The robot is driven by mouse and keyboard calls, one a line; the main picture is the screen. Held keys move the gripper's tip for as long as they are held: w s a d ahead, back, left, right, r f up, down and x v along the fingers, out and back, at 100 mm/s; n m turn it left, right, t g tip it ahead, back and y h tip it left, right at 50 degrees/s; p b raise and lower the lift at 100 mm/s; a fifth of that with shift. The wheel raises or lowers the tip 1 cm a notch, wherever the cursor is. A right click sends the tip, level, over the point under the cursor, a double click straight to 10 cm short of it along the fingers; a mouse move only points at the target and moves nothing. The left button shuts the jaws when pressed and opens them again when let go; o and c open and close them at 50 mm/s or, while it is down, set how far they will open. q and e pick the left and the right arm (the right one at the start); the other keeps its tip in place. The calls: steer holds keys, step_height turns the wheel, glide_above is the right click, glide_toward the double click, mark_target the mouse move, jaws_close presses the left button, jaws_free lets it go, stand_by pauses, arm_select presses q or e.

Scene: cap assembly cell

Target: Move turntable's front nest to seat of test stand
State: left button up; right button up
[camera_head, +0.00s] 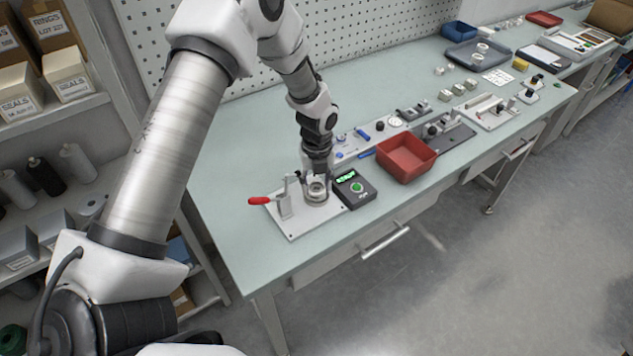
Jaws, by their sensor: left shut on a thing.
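My left gripper (317,171) points down over the test stand, a white plate (294,232) with an upright bracket and a red-handled lever (260,200). The gripper is shut on a small part, likely a cap, mostly hidden between the fingers. It is right at the stand's round metal seat (316,196). I cannot tell whether the part touches the seat. A dark box with a green display and a green button (356,188) stands just right of the seat. I cannot make out the turntable and its front nest clearly. My right gripper is not in view.
A red bin (406,158) stands to the right of the dark box. Fixtures with blue handles (365,134) lie behind it. More fixtures, small blocks and trays line the bench (232,170) to the right. A pegboard wall rises behind. The bench's left part is clear.

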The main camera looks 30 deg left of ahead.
arm_select(q)
steer(key=shift+f, duration=0.45)
stand_by(0.7)
steer(key=o, duration=1.5)
steer(key=shift+c, duration=0.2)
step_height(320, 180, up, 8)
